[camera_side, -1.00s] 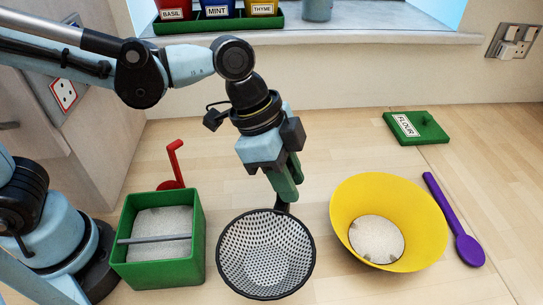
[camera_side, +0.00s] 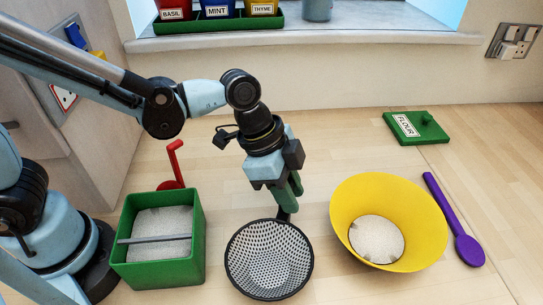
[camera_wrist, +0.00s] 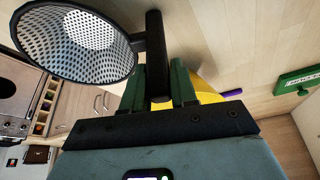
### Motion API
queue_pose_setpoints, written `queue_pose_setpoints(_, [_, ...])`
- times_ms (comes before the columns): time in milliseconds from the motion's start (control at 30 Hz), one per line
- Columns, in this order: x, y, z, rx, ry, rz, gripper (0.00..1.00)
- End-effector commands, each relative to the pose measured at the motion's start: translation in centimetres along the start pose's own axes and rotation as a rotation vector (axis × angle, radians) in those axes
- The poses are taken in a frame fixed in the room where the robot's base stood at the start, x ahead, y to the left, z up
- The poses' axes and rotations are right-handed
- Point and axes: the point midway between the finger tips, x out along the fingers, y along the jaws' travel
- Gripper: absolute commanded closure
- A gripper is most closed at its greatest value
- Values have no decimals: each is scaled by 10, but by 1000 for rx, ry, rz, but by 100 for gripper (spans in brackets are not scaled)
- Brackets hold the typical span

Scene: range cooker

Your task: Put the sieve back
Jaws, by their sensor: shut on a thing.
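The sieve (camera_side: 269,262) is a white perforated bowl with a black rim and a short black handle. My gripper (camera_side: 290,208) is shut on the handle and holds the sieve over the worktop, between the green box and the yellow bowl. I cannot tell how far it is above the worktop. In the wrist view the sieve (camera_wrist: 70,42) is at the upper left, and its black handle runs between the green fingers (camera_wrist: 162,84). The sieve looks empty.
The green box (camera_side: 190,240) at left holds white powder, with a grey bar across it. The yellow bowl (camera_side: 425,225) at right also holds white powder. A red scoop (camera_side: 176,165), a purple spoon (camera_side: 455,222) and a green FLOUR lid (camera_side: 418,128) lie around. Worktop behind the bowl is clear.

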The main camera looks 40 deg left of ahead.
Motion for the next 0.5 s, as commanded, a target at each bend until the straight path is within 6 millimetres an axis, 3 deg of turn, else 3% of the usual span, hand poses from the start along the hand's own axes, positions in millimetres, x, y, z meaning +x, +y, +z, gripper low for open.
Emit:
queue_pose_setpoints(67, [2, 0, 1, 0, 0, 0, 100])
queue_pose_setpoints(100, [2, 0, 1, 0, 0, 0, 70])
queue_pose_setpoints(233, [2, 0, 1, 0, 0, 0, 50])
queue_pose_setpoints(500, [2, 0, 1, 0, 0, 0, 47])
